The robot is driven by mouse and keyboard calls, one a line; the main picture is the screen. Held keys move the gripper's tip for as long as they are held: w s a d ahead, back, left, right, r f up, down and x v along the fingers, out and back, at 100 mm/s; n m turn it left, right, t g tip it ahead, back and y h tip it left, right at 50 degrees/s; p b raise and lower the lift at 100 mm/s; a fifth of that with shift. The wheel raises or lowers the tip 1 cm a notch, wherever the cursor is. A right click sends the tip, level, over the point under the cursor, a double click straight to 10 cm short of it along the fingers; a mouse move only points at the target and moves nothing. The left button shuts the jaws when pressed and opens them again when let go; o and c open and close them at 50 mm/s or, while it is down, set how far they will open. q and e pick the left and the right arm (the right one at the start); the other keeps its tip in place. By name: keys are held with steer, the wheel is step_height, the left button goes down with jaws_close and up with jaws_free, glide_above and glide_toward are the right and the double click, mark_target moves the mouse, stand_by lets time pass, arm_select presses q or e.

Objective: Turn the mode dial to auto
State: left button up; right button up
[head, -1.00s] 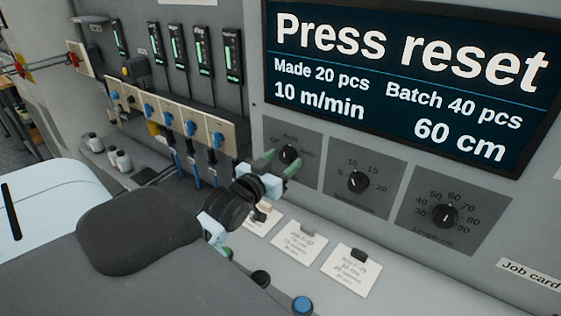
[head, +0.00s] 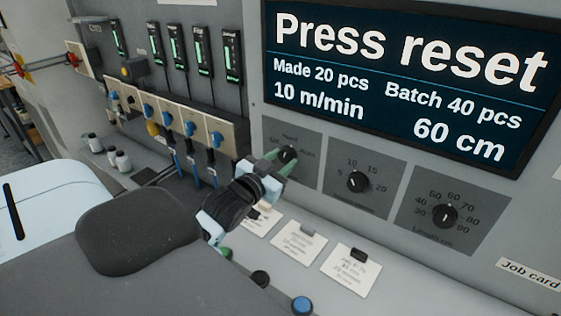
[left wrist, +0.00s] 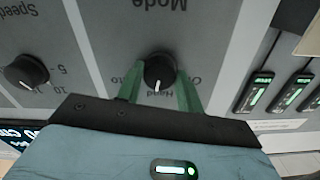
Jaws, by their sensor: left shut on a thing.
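The mode dial (head: 288,154) is a round black knob on a dark grey panel under the screen, with Off, Hand and Auto lettered around it. In the left wrist view, which is upside down, the dial (left wrist: 160,70) has its white mark pointing at Hand. My left gripper (head: 283,160) is shut on the dial, a green finger on each side. Its fingers also show in the left wrist view (left wrist: 160,88), partly covering the Auto and Off lettering. My right gripper is not in view.
The speed dial (head: 357,182) and the length dial (head: 444,215) sit to the right. The screen (head: 410,75) above reads "Press reset". Cards (head: 299,241) and a blue button (head: 302,305) lie on the ledge below. Blue-handled switches (head: 191,128) are at left.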

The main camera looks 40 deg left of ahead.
arm_select(q)
steer(key=m, duration=0.4)
steer(key=shift+m, duration=0.3)
steer(key=m, duration=0.4)
steer(key=shift+r, duration=0.1)
steer(key=shift+a+m, duration=0.1)
steer(key=shift+m, duration=0.4)
steer(key=o, duration=1)
steer(key=shift+s, duration=0.1)
steer(key=shift+s+d+b, duration=0.2)
steer(key=shift+s+d, duration=0.05)
steer(key=shift+s, duration=1.65)
steer(key=shift+s+d+b, duration=0.2)
steer(key=shift+s, duration=1.7)
